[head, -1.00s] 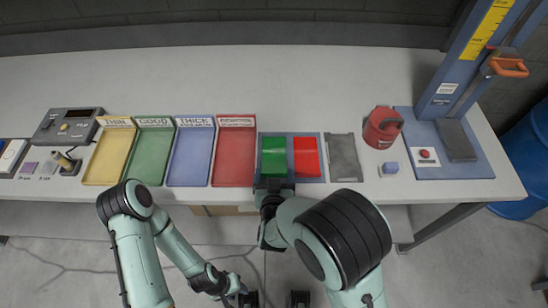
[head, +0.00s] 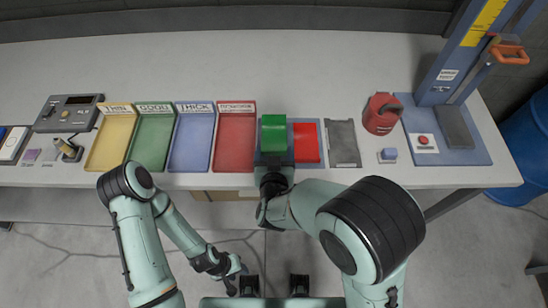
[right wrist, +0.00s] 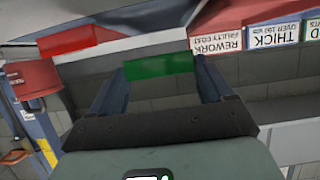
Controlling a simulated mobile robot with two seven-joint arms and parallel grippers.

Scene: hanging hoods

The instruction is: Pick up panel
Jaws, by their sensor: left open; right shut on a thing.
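A green panel (head: 273,132) is held at the far end of my right gripper (head: 274,155), in the middle of the head view. In the right wrist view the green panel (right wrist: 160,66) sits between the two blue-grey fingers of the right gripper (right wrist: 158,82), which is shut on it and appears to hold it above the blue tray (head: 290,170). A red panel (head: 307,142) lies on that tray just right of it; a red block also shows in the right wrist view (right wrist: 80,40). My left gripper (head: 273,286) is open and empty, low in front of the table.
Yellow, green, blue and red labelled bins (head: 234,162) stand left of the tray. A grey plate (head: 342,145), a red round device (head: 381,114), a button box (head: 388,155) and a blue press (head: 470,145) stand right. The table's back is clear.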

